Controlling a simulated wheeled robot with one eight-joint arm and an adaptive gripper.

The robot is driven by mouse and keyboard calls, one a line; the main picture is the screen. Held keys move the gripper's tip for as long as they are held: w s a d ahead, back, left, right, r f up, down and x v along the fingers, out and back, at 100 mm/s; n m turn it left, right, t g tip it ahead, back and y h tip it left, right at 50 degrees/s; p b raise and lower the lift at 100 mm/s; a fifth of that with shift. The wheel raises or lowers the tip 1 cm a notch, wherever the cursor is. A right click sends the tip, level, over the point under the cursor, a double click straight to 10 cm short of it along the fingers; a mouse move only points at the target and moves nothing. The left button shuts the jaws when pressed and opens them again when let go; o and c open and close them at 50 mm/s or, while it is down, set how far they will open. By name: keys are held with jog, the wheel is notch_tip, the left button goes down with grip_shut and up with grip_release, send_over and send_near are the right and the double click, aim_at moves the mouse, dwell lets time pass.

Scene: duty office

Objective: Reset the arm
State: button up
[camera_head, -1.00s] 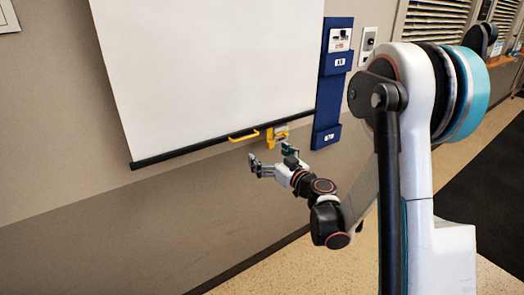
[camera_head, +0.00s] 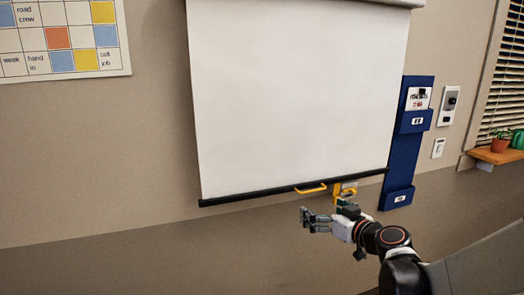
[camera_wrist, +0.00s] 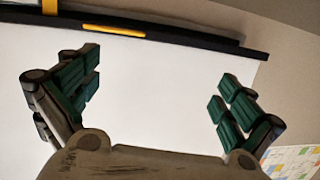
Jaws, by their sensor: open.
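My gripper (camera_head: 318,219) is at the end of my stretched-out arm, just below the bottom bar of the white screen in the head view. In the wrist view, my gripper (camera_wrist: 157,88) has its two green-padded fingers wide apart with nothing between them. The white screen (camera_head: 295,95) hangs pulled down on the wall, with a yellow handle (camera_head: 311,189) on its black bottom bar (camera_head: 250,194). A yellow hook bracket (camera_head: 345,194) is beside the handle, close above my wrist. The handle also shows at the top of the wrist view (camera_wrist: 113,30), apart from the fingers.
A blue wall holder (camera_head: 400,150) hangs right of the screen. A wall switch panel (camera_head: 449,105) and a window shelf with a potted plant (camera_head: 500,141) are farther right. A coloured wall chart (camera_head: 60,40) is at the upper left. The wall below the screen is bare.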

jog(key=s+a+r+m+g+h, duration=0.1)
jog(key=s+a+g, duration=0.1)
jog(key=s, duration=0.5)
jog(key=s+a+g+h, duration=0.1)
jog(key=s+a+g, duration=0.1)
jog(key=s, duration=0.5)
jog(key=s+d+f+m+g+h, duration=0.1)
jog(key=s+d+h, duration=0.1)
jog(key=s, duration=0.6)
jog(key=s+d+f+m+g+h, duration=0.1)
jog(key=s+d, duration=0.3)
jog(key=s, duration=0.4)
jog(key=shift+s+f+m+g+h, duration=0.25)
jog(key=shift+m+g+h, duration=0.35)
jog(key=shift+h, duration=0.2)
